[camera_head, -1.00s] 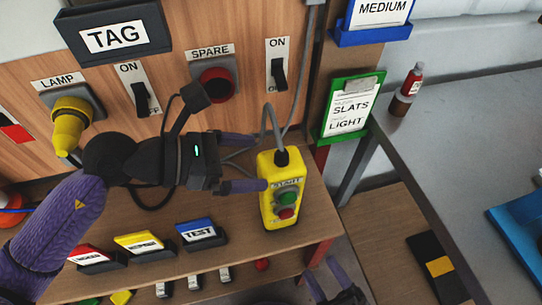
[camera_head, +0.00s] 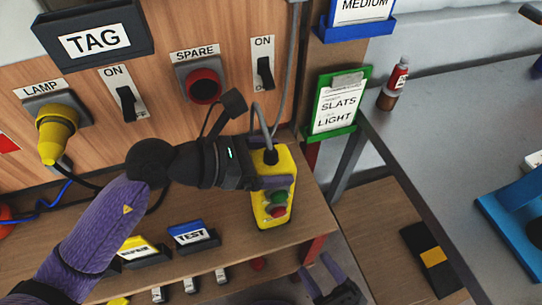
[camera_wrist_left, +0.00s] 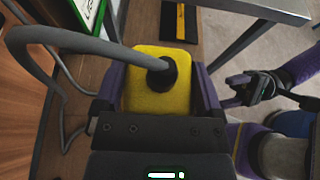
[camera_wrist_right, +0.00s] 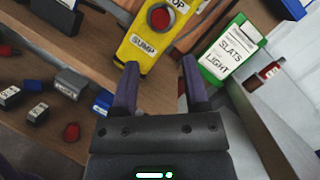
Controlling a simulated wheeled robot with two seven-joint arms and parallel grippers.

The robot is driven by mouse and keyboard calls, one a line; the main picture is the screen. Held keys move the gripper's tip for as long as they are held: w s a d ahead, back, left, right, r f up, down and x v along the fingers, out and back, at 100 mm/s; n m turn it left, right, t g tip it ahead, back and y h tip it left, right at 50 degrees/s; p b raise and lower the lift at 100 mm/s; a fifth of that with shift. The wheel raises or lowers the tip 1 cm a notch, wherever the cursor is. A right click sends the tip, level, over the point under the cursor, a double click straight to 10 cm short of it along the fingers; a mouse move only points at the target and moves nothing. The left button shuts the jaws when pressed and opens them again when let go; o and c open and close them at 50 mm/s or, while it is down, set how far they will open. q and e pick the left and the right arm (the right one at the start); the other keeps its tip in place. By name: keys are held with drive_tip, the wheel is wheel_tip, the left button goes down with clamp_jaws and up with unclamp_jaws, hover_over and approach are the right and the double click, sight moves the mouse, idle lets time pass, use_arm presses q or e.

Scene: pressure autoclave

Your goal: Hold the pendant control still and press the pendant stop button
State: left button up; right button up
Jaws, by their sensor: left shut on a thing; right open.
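The yellow pendant control (camera_head: 268,214) stands near the right end of the wooden shelf, its cable leaving the top. It has a green button (camera_head: 278,196) above a red stop button (camera_head: 277,211). My left gripper (camera_head: 272,182) is shut around the pendant's upper part, a finger on each side in the left wrist view (camera_wrist_left: 158,95). My right gripper (camera_head: 318,272) is open and empty, low and to the right of the pendant. In the right wrist view the red stop button (camera_wrist_right: 160,17) shows beyond the fingers (camera_wrist_right: 154,80), apart from them.
Tag cards, including a blue TEST card (camera_head: 193,236), stand left of the pendant. A green SLATS LIGHT clipboard (camera_head: 338,104) hangs at right. A grey table (camera_head: 440,110) and its leg stand further right. Small parts lie on a lower shelf.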

clamp_jaws()
idle(1.6)
